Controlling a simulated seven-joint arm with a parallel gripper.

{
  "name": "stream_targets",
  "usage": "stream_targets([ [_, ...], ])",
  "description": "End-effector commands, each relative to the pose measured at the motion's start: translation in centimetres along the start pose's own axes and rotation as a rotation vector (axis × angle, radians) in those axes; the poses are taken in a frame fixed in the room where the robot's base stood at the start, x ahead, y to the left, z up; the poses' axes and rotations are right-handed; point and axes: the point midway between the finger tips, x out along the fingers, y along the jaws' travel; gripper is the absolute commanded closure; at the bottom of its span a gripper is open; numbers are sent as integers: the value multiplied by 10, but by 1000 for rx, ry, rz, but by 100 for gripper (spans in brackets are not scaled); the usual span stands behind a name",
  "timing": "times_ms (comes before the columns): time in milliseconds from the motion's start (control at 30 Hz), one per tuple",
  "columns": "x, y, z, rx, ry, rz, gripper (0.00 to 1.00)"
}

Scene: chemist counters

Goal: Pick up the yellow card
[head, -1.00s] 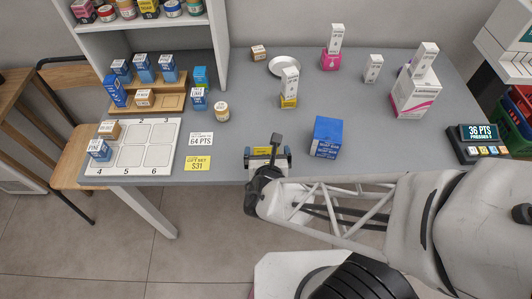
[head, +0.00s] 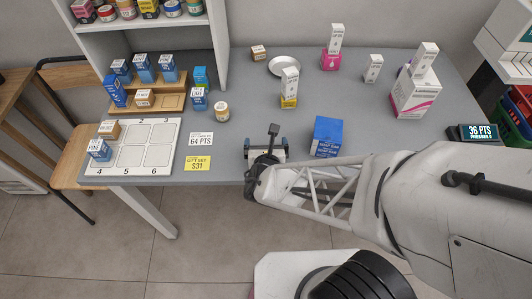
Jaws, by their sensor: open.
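The yellow card (head: 198,163), printed "GIFT SET $31", lies flat at the front edge of the grey counter, just below a white card (head: 200,140) reading "64 PTS". My gripper (head: 267,154) is to the right of the yellow card, over the counter's front edge and apart from it. It is open. Its fingers are small and partly hidden by the gripper body, and I see nothing held between them.
A white numbered tray (head: 146,146) with small boxes is left of the cards. A blue soap bar box (head: 326,137) stands right of my gripper. A small jar (head: 222,111) stands behind the cards. The counter (head: 236,155) between gripper and cards is clear.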

Motion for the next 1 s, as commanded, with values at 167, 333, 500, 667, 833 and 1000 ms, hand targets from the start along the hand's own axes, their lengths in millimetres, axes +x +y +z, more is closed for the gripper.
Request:
stream_targets([
  [167,4,0,0,0,0,0,0],
  [333,4,0,0,0,0,0,0],
  [500,4,0,0,0,0,0,0],
  [667,4,0,0,1,0,0,2],
  [833,4,0,0,1,0,0,28],
  [1000,4,0,0,1,0,0,46],
])
